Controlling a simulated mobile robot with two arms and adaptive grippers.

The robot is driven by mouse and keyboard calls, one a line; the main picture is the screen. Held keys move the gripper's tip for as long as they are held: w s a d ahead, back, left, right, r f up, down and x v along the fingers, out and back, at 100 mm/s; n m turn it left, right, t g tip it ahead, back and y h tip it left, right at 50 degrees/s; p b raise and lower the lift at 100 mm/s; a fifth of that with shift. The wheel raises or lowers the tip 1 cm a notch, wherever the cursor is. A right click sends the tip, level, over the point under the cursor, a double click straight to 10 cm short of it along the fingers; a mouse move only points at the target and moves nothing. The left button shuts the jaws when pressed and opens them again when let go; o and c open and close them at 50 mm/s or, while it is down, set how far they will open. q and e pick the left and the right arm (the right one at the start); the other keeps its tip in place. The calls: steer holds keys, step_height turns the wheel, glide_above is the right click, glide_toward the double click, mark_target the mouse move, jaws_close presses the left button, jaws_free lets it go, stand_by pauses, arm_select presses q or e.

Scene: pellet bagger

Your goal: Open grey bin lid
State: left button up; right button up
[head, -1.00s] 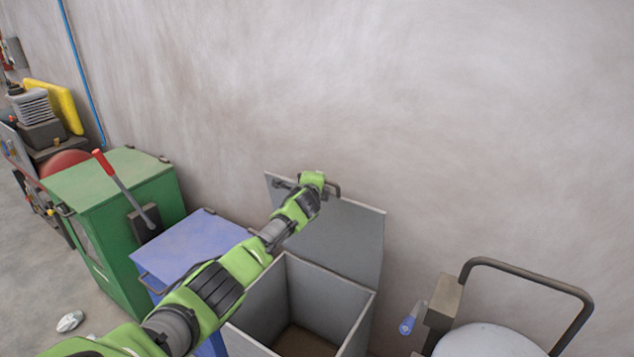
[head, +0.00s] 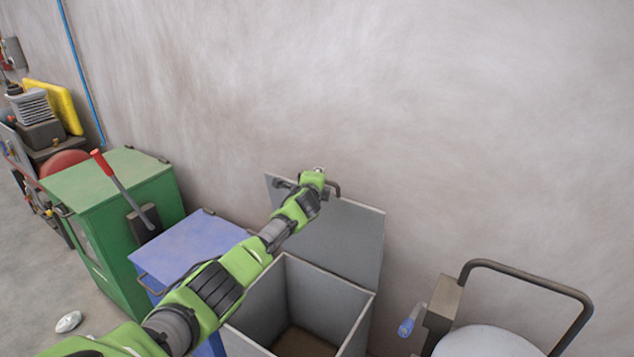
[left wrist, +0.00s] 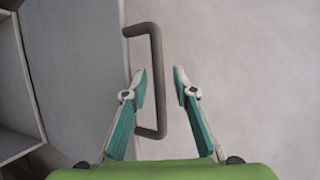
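The grey bin (head: 355,318) stands open-topped in the head view, and I see down into its empty inside. Its grey lid (head: 345,235) is swung up and stands near upright at the back, close to the wall. A dark bar handle (head: 337,188) shows at the lid's upper part, partly hidden by my left arm. My left gripper (head: 318,178) is at this handle. In the left wrist view my left gripper (left wrist: 161,85) has its fingers apart, with the handle (left wrist: 156,75) between them, nearer the left finger. My right gripper is not in view.
A blue-lidded bin (head: 190,243) stands left of the grey bin, with a green cabinet (head: 120,190) with a red-tipped lever beyond it. A drum-like thing with a bar handle (head: 530,275) is at the right. The wall is close behind the lid.

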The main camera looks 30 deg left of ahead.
arm_select(q)
steer(key=shift+s, duration=0.15)
steer(key=v, duration=1.1)
steer(key=shift+s+d, duration=0.2)
steer(key=shift+s, duration=0.15)
steer(key=shift+r, duration=0.1)
